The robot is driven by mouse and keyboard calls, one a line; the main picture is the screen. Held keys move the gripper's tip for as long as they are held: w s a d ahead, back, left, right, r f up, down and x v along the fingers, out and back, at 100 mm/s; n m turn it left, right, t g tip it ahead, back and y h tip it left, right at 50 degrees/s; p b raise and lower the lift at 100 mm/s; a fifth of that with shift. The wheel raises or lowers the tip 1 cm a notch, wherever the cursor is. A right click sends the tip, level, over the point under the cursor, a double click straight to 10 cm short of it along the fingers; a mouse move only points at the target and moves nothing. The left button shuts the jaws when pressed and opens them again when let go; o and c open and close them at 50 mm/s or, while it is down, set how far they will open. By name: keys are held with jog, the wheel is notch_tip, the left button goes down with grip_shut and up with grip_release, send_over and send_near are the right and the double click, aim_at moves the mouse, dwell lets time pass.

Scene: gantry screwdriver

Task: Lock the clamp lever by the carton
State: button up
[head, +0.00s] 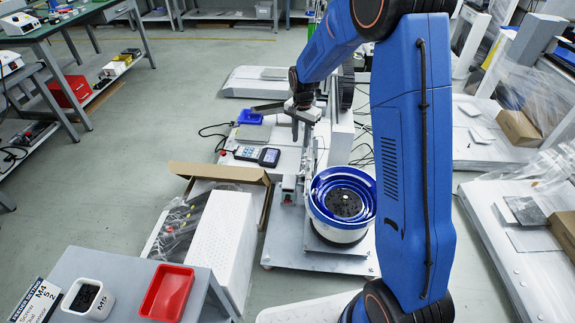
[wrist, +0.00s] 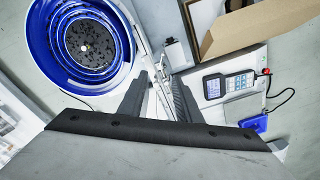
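The open brown carton (head: 222,172) lies left of the blue bowl feeder in the head view. It also shows at the upper right of the wrist view (wrist: 232,42). A small grey block with a reddish part (head: 289,188) stands between carton and feeder; it may be the clamp. A pale block (wrist: 178,54) shows in about that place in the wrist view. I cannot make out the lever or its position. My gripper (head: 301,124) hangs above the machine plate, behind this block. In the wrist view its two dark fingers (wrist: 158,98) are apart with nothing gripped between them.
The blue bowl feeder (head: 325,188) stands close right of the small block, also at the wrist view's upper left (wrist: 62,58). A grey table with a red bin (head: 167,293) is at front left.

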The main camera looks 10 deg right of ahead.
jog(key=shift+n, duration=0.6)
jog(key=f, duration=1.9)
jog(key=shift+w+a+f, duration=0.35)
jog(key=shift+a+f, duration=0.05)
grip_shut()
